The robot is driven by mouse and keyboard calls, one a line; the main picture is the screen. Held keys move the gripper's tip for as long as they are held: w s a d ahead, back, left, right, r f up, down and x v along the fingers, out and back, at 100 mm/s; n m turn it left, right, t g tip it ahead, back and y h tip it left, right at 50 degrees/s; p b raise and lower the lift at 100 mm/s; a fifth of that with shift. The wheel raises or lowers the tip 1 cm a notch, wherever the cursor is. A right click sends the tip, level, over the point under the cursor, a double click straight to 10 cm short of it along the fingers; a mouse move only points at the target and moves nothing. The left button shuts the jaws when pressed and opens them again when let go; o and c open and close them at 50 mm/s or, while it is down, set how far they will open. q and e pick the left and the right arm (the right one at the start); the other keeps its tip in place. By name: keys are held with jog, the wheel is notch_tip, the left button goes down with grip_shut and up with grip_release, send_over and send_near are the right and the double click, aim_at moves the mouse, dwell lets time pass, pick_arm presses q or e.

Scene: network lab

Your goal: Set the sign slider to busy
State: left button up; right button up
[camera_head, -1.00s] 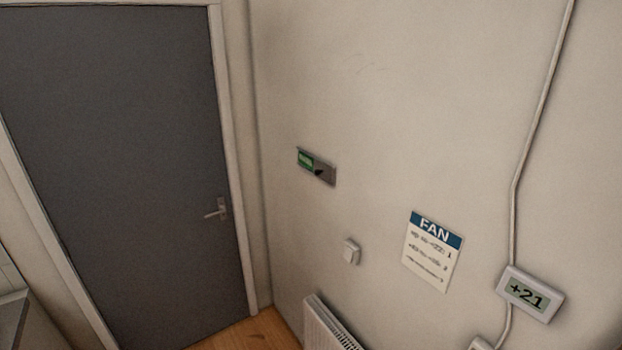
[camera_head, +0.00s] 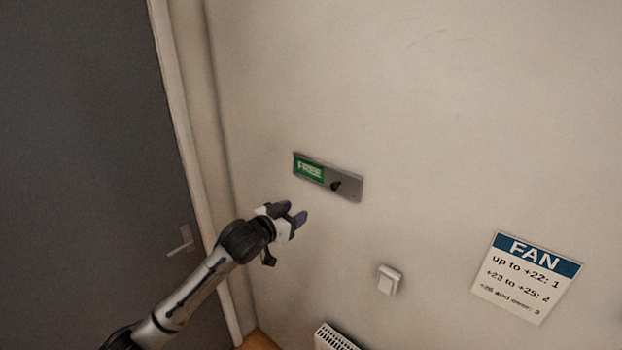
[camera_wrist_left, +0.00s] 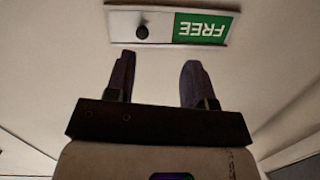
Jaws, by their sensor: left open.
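The sign slider (camera_head: 347,187) is a grey plate on the wall, with a green panel reading FREE (camera_head: 309,169) on its left and a dark knob (camera_head: 336,186) right of the panel. In the left wrist view the sign (camera_wrist_left: 164,26) appears upside down, with the knob (camera_wrist_left: 142,32) at left and the green panel (camera_wrist_left: 203,28) at right. My left gripper (camera_head: 294,212) is open and empty, below and left of the sign in the head view. In the wrist view its two fingers (camera_wrist_left: 157,78) point toward the sign, apart from the knob. My right gripper is not in view.
A white wall switch (camera_head: 389,280) is below the sign. A FAN notice (camera_head: 526,277) hangs at the right. A radiator (camera_head: 335,338) stands low on the wall. A grey door (camera_head: 90,150) with a handle (camera_head: 181,241) is at the left. The wall around the sign is clear.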

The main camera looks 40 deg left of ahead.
aim_at(333, 187)
pick_arm(q)
jog(key=shift+n+t+h, duration=0.4)
jog(key=shift+t, duration=0.4)
jog(key=w+p, duration=0.1)
jog(key=w, duration=0.3)
jog(key=w+d+r+p, duration=0.1)
jog(key=w, duration=0.3)
jog(key=w+r+p, duration=0.1)
jog(key=w, duration=0.3)
jog(key=shift+d+r, duration=0.1)
jog(key=shift+d, duration=0.3)
jog(key=shift+w+p, duration=0.4)
jog(key=shift+w, duration=0.6)
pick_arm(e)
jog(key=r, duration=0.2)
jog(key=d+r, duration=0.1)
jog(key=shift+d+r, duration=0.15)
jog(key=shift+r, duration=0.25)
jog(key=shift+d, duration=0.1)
pick_arm(q)
jog(key=shift+c, duration=0.5)
grip_shut()
